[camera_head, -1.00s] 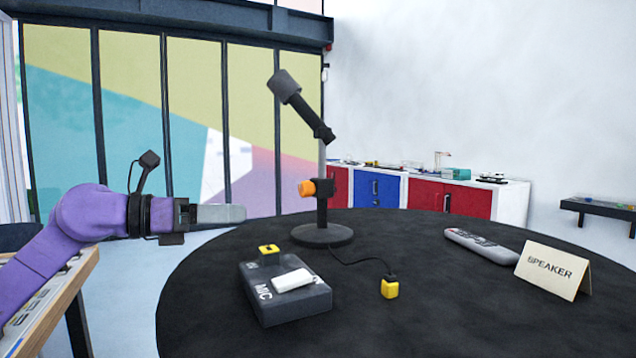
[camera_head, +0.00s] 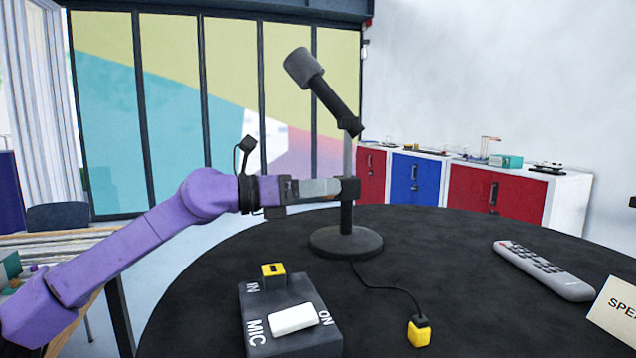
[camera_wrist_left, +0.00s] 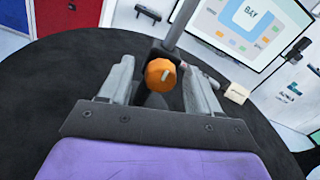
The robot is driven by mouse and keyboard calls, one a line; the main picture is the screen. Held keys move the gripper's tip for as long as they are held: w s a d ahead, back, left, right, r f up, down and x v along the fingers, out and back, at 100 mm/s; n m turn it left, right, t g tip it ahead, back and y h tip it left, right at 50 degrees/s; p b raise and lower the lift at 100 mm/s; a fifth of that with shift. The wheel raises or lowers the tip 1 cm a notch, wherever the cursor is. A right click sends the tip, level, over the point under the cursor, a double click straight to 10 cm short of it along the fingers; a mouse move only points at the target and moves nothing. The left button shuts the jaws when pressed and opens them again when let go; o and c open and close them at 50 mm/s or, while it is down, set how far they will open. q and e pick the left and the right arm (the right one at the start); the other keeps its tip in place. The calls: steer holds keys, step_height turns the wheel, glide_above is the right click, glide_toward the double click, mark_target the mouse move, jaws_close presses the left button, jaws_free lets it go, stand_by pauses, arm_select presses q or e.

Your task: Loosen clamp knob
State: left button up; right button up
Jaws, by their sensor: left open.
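The microphone stand (camera_head: 346,240) stands upright on the black round table, with its microphone (camera_head: 320,80) tilted up to the left on top. A dark clamp (camera_head: 350,190) sits on the post. Its orange knob (camera_wrist_left: 160,74) shows in the left wrist view, facing the camera with a pale line on it. In the head view the knob is hidden by my gripper. My left gripper (camera_head: 335,188) is open at the clamp. In the left wrist view its fingers stand on either side of the knob, with gaps visible. My right gripper is out of view.
A dark MIC box (camera_head: 262,338) with a white rocker (camera_head: 293,319) and a yellow IN socket (camera_head: 273,270) sits in front of the stand. A yellow plug (camera_head: 419,333) on a cable, a grey remote (camera_head: 543,270) and a speaker card (camera_head: 615,310) lie to the right.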

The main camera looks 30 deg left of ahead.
arm_select(q)
steer(key=shift+s, duration=0.2)
steer(key=shift+w, duration=0.2)
steer(key=c, duration=1.1)
steer(key=shift+o, duration=0.2)
